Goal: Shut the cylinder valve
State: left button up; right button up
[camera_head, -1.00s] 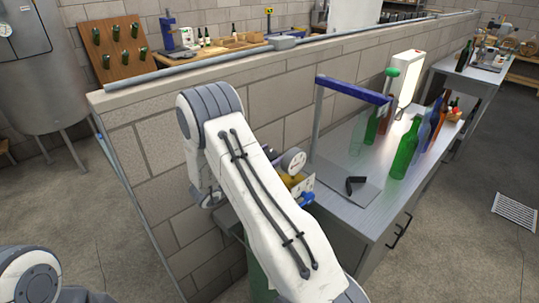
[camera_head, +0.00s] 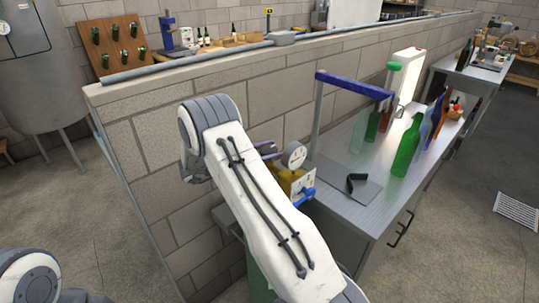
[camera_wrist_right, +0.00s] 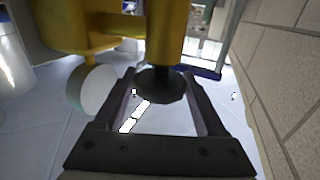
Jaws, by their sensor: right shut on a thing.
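The brass-yellow cylinder valve body (camera_head: 290,181) is beside my right arm in the head view, with a round white gauge (camera_head: 294,155) and a blue part (camera_head: 304,196). A green cylinder (camera_head: 258,280) shows below, mostly hidden by my arm. In the right wrist view, a black round knob (camera_wrist_right: 160,84) sits under the yellow body (camera_wrist_right: 130,35). My right gripper (camera_wrist_right: 160,95) is shut on this knob, one finger on each side. The gauge also shows as a pale disc in the wrist view (camera_wrist_right: 93,90). My left gripper is out of view.
A block wall (camera_head: 150,150) runs close behind the valve. A metal bench (camera_head: 340,205) stands right of it, with a blue-topped frame (camera_head: 352,85), a black bent piece (camera_head: 356,182) and several bottles, including a green one (camera_head: 406,150).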

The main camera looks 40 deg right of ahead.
jog(key=m+g, duration=0.1)
jog(key=g+y+b, duration=0.1)
jog(key=shift+f+m+g, duration=0.2)
jog(key=shift+m+g, duration=0.1)
jog(key=shift+m, duration=0.1)
jog(key=shift+r+m+g+y, duration=0.1)
jog(key=shift+m+g+y, duration=0.25)
jog(key=shift+g, duration=0.25)
jog(key=shift+r+m+g+y+p, duration=0.15)
jog(key=shift+m+g+y+p, duration=0.2)
jog(key=shift+m+g, duration=0.25)
jog(key=shift+m+g+y+p, duration=0.5)
jog(key=shift+m+g+y, duration=0.1)
jog(key=shift+g, duration=0.2)
jog(key=o, duration=1.1)
